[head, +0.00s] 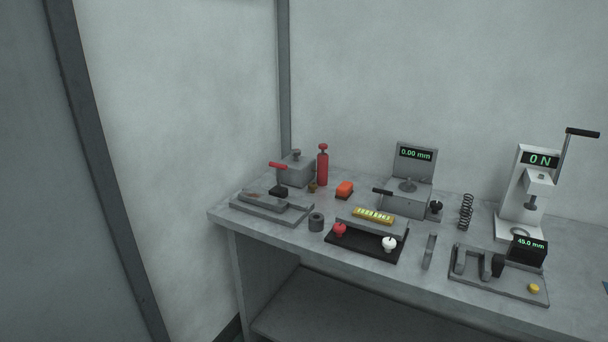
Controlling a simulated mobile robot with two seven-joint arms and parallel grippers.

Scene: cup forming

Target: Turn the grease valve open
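Neither of my grippers shows in the head view. A grey box (297,171) with a knob on top stands at the back left of the bench. A red lever (278,165) sticks out from the box toward the left and lies near level. I cannot tell for sure that this lever is the grease valve. A small brass-coloured piece (311,187) sits at the front right of the box. A red cylinder (322,167) with a narrow top stands upright right of the box.
Walls stand behind and left.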

